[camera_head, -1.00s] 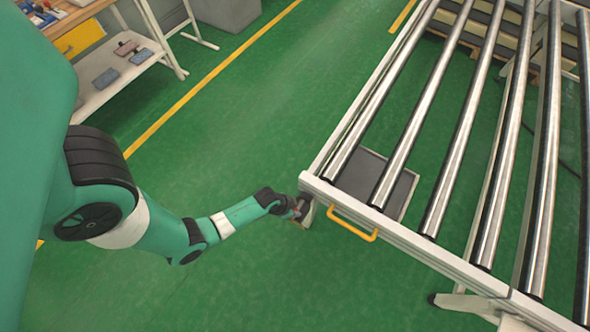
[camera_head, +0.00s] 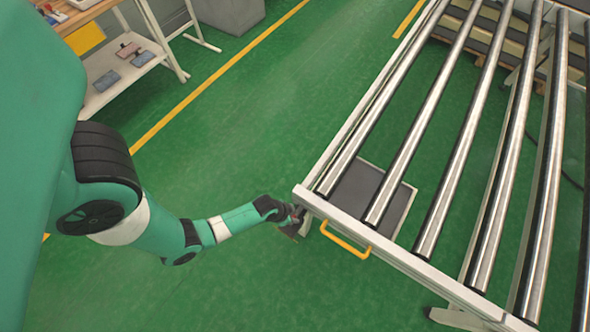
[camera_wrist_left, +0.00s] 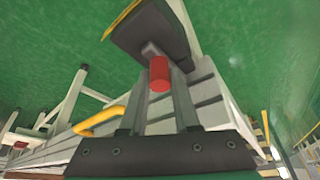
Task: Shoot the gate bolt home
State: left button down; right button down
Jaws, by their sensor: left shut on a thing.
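My left gripper (camera_head: 293,225) is at the near left corner of the roller conveyor, beside the end of its pale front rail (camera_head: 385,251). In the left wrist view its two fingers are shut on a red cylindrical knob (camera_wrist_left: 159,75), which I take for the gate bolt's handle. The knob sits on a short pale stem by a dark plate (camera_wrist_left: 143,35). How far the bolt is shot cannot be told, and in the head view the arm and rail hide it. My right gripper is not in view.
A yellow handle (camera_head: 345,240) is fixed to the front rail, right of my left gripper. Steel rollers (camera_head: 417,135) fill the conveyor frame, with a dark floor panel (camera_head: 398,213) below. A shelf rack (camera_head: 137,72) stands at the far left. Green floor (camera_head: 250,130) between them is clear.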

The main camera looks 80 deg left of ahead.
pick_arm(q)
jog(key=c, duration=1.1)
grip_release()
jog(key=shift+w, duration=0.1)
jog(key=o, duration=0.4)
jog(key=shift+a, duration=0.2)
jog(key=shift+o, duration=0.2)
jog(key=shift+d, duration=0.1)
jog(key=shift+r, duration=0.1)
jog(key=p+v, duration=0.6)
jog(key=v, duration=0.5)
jog(key=shift+r+p, duration=0.25)
jog(key=shift+p, duration=0.15)
jog(key=shift+d, duration=0.15)
